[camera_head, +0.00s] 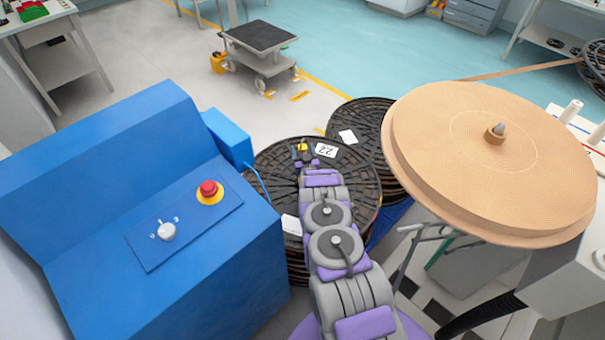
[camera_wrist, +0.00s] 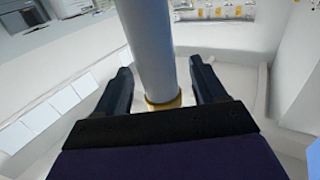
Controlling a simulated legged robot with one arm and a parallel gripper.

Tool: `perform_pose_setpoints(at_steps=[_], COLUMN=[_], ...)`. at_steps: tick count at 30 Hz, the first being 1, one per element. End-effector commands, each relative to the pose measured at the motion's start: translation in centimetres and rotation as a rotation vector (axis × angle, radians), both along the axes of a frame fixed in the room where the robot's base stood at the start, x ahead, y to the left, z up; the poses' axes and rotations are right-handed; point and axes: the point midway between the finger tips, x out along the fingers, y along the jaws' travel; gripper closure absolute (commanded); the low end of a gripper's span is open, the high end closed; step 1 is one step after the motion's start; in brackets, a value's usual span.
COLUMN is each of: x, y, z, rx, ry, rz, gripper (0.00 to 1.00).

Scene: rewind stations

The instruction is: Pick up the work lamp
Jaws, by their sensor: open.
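In the wrist view a pale grey upright cylinder (camera_wrist: 152,45) with a gold-yellow ring at its lower end stands between the two dark fingers of my gripper (camera_wrist: 163,78). It looks like part of the work lamp, but its top is out of frame. The fingers are apart, with a gap visible on both sides of it. In the head view my gripper (camera_head: 306,161) is over the near black reel, at the far end of my arm. A small yellow and dark item (camera_head: 303,147) shows just past the fingertips; I cannot tell if it is the lamp.
A blue control cabinet (camera_head: 110,180) with a red button (camera_head: 209,190) stands left of my arm. Black slatted reels (camera_head: 355,185) lie stacked below it. A large tan roll (camera_head: 490,165) is close on the right. A cart (camera_head: 259,45) stands behind on open floor.

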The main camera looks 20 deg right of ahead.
Motion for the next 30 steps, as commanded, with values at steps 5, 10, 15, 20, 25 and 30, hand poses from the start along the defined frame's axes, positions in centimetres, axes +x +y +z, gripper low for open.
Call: perform_pose_setpoints(at_steps=[5,10,15,20,25,30], x=[-0.01,-0.02,-0.02,-0.02,-0.02,-0.02], y=[0.00,0.01,0.01,0.00,-0.01,-0.01], z=[0.06,0.06,0.07,0.07,0.07,0.09], rx=[0.000,0.000,0.000,0.000,0.000,0.000], ry=[0.000,0.000,-0.001,-0.001,-0.001,-0.001], rz=[0.000,0.000,0.000,0.000,0.000,0.000], gripper=[0.35,0.51,0.67,0.82,0.99,1.00])
